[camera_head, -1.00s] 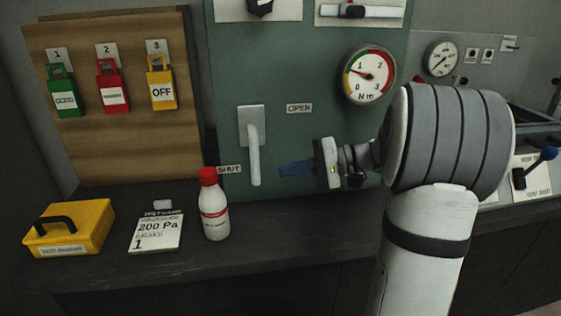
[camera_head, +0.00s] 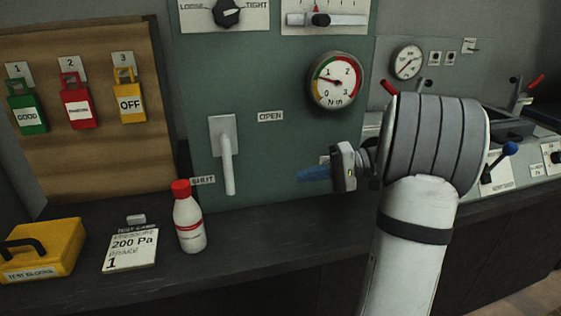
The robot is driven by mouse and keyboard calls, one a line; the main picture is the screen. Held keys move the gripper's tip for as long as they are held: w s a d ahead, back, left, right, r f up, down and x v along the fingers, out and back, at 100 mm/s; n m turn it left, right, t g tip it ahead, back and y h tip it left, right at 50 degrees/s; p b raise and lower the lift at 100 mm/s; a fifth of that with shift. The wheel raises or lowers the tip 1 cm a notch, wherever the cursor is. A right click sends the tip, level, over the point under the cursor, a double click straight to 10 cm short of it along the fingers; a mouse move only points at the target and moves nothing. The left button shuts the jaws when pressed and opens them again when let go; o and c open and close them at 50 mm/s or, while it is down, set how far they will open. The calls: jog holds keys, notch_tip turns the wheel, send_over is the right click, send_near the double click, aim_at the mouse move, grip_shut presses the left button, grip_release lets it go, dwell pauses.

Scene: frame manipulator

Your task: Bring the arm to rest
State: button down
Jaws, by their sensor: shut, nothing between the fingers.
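My gripper (camera_head: 305,175) is in front of the green panel, right of the white lever handle and apart from it. Its blue fingers point left and are shut with nothing between them. The arm bends at a large grey ribbed joint, and a white link with a black band runs down from it to the bottom of the picture.
The green panel (camera_head: 275,145) carries a white lever (camera_head: 228,165) pointing down, a gauge (camera_head: 336,81), a knob (camera_head: 227,12) and a slider (camera_head: 321,19). On the dark counter stand a red-capped bottle (camera_head: 189,220), a card (camera_head: 131,250) and a yellow box (camera_head: 42,250).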

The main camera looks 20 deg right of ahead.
jog(key=s+a+r+g+h+p, duration=0.1)
jog(key=s+a+g+h+p, duration=0.1)
jog(key=s+a+h+p, duration=0.3)
jog(key=s+a+r+g+h+p, duration=0.1)
jog(key=s+a+g, duration=0.15)
jog(key=a, duration=0.45)
jog(key=s+a+r+n+t+h+p, duration=0.1)
jog(key=s+n+t+h+p, duration=0.1)
jog(key=s+h+p, duration=0.5)
jog(key=shift+s+a+r+n+h+p, duration=0.4)
jog(key=shift+s+h, duration=0.5)
jog(key=shift+s, duration=0.85)
jog(key=shift+d, duration=0.1)
